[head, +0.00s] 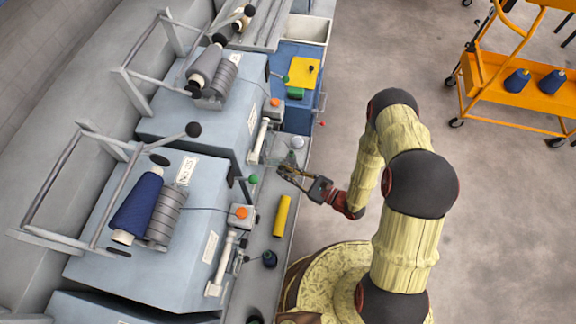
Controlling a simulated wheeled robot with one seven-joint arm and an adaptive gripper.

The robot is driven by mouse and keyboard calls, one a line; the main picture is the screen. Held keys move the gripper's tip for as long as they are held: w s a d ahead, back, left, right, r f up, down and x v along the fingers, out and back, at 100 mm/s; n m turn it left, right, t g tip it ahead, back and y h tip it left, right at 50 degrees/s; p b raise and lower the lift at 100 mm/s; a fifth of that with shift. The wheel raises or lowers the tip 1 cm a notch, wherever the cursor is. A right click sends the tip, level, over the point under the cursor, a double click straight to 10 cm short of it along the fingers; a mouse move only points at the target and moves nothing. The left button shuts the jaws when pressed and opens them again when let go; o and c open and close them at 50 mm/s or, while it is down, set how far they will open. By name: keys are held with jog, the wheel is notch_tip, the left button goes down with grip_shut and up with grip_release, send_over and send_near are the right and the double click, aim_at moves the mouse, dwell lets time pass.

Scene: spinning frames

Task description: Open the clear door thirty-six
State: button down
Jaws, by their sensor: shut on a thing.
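The near machine unit (150,265) carries a label (186,170) that seems to read No. 35. The unit beyond it (225,125) has a white label (252,119) too small to read. A small clear door (270,157) shows faintly at the front of that farther unit, beside a white upright tube. My gripper (284,171) is at the door's near right edge, shut on it. The dark fingers hide the exact place of the grip, and how far the door stands open is hard to tell.
A yellow tube (281,216) and a dark blue cone (270,259) are on the ledge below my gripper. A green knob (253,179) and an orange button (241,212) are close by. An orange cart (520,85) stands at the upper right; the floor between is clear.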

jog(key=shift+s+a, duration=0.6)
jog(key=shift+s, duration=0.15)
jog(key=shift+w, duration=0.1)
jog(key=c, duration=2.1)
grip_release()
jog(key=shift+n, duration=0.3)
jog(key=shift+c, duration=0.2)
jog(key=o, duration=0.4)
jog(key=shift+a+g, duration=0.3)
jog(key=shift+a, duration=0.05)
jog(key=shift+r, duration=0.1)
jog(key=shift+d, duration=0.1)
